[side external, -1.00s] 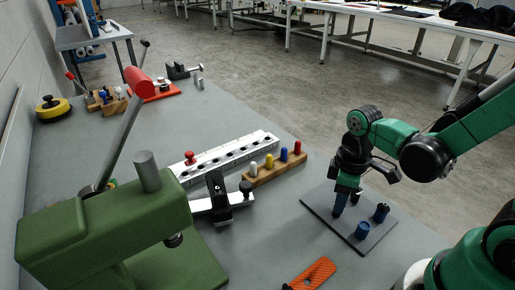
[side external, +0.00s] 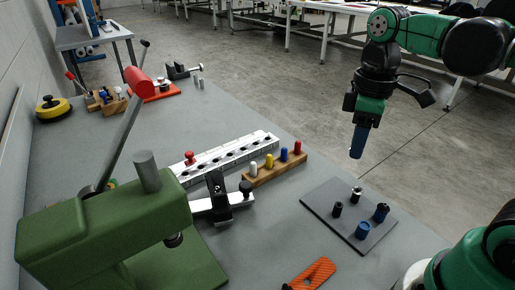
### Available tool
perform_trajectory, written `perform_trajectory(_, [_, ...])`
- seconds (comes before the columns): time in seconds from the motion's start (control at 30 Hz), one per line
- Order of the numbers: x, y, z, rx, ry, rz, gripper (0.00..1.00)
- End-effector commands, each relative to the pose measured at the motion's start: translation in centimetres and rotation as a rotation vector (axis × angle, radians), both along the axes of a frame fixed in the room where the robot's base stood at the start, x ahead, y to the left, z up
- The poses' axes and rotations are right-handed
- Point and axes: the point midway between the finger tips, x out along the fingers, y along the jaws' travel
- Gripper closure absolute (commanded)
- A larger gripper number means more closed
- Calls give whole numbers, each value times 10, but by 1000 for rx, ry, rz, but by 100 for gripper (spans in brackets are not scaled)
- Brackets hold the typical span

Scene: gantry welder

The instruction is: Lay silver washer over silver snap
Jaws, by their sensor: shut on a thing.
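My gripper (side external: 356,153) hangs in the air above and behind the dark plate (side external: 322,207), clear of it. Its narrow blue lower end points down and is shut. The thing it holds is too small to make out, apart from a faint pale spot at the tip. On the plate stand a short black post (side external: 337,209), a dark post with a silvery top (side external: 357,193), and two blue pieces (side external: 362,231), one of them with a dark top (side external: 381,211). I cannot tell the silver washer or the silver snap apart at this size.
A green lever press (side external: 110,222) with a red handle knob (side external: 138,81) fills the front left. A white rail with holes (side external: 225,157), a wooden block with coloured pegs (side external: 275,172) and a clamp (side external: 217,200) stand mid-table. An orange piece (side external: 312,273) lies in front.

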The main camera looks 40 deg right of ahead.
Motion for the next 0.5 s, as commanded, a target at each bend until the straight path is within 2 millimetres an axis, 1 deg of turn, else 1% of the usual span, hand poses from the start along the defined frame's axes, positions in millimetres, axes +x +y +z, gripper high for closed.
perform_trajectory(0.03, [0,0,11,0,0,0,100])
perform_trajectory(0.1, [0,0,26,0,0,0,100])
perform_trajectory(0.2, [0,0,44,0,0,0,100])
perform_trajectory(0.33, [0,0,60,0,0,0,100])
perform_trajectory(0.43, [1,0,68,0,0,3,100])
perform_trajectory(0.5, [6,3,70,0,0,15,100])
